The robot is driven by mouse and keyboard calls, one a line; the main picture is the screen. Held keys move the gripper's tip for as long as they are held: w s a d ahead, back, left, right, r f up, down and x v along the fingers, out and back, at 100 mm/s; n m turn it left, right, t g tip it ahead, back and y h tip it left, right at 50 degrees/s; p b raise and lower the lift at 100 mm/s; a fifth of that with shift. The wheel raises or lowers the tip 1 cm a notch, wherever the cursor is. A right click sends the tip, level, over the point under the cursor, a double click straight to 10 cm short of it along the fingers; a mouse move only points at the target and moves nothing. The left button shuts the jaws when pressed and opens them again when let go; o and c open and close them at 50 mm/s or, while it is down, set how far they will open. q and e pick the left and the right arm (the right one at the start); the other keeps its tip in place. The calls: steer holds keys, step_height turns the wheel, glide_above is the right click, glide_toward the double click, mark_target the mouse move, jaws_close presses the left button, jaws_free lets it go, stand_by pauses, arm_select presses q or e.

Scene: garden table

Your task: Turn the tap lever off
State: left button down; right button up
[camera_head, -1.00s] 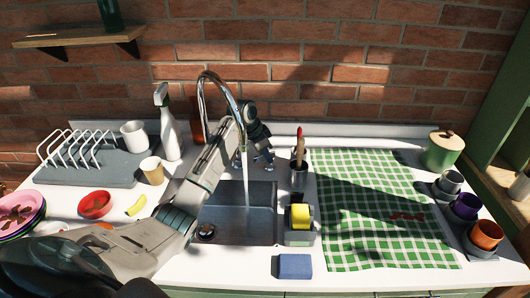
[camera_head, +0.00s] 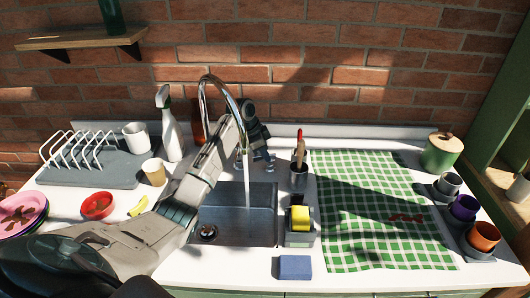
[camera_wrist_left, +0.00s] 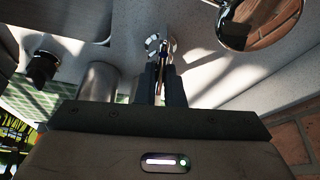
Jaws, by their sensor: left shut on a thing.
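The chrome tap (camera_head: 203,95) arches over the grey sink (camera_head: 262,193), and a thin stream of water (camera_head: 246,180) runs from its spout into the basin. My left gripper (camera_head: 264,156) reaches across behind the spout to the right side of the tap. In the left wrist view, its dark fingers (camera_wrist_left: 162,80) are close together, shut on the slim tap lever (camera_wrist_left: 163,48). The fingers hide part of the lever. The shiny tap body (camera_wrist_left: 255,20) shows at the upper right there. My right gripper is out of view.
A brush holder (camera_head: 299,178) stands just right of the gripper, with a sponge caddy (camera_head: 299,238) in front of it. A checked cloth (camera_head: 375,215) lies further right. A spray bottle (camera_head: 171,138) and a drying rack (camera_head: 80,150) stand left. A brick wall (camera_head: 300,60) is behind.

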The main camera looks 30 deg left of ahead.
arm_select(q)
steer(key=shift+w+a+f+m+g+h, duration=0.1)
steer(key=shift+m+g+h, duration=0.15)
steer(key=shift+m, duration=0.4)
steer(key=shift+w+m+g+h, duration=0.15)
steer(key=shift+m+g, duration=0.1)
steer(key=shift+m, duration=0.4)
steer(key=shift+s, duration=0.1)
steer(key=c, duration=1.6)
jaws_free()
steer(key=shift+o, duration=0.3)
steer(key=b+v, duration=0.2)
steer(key=v, duration=0.5)
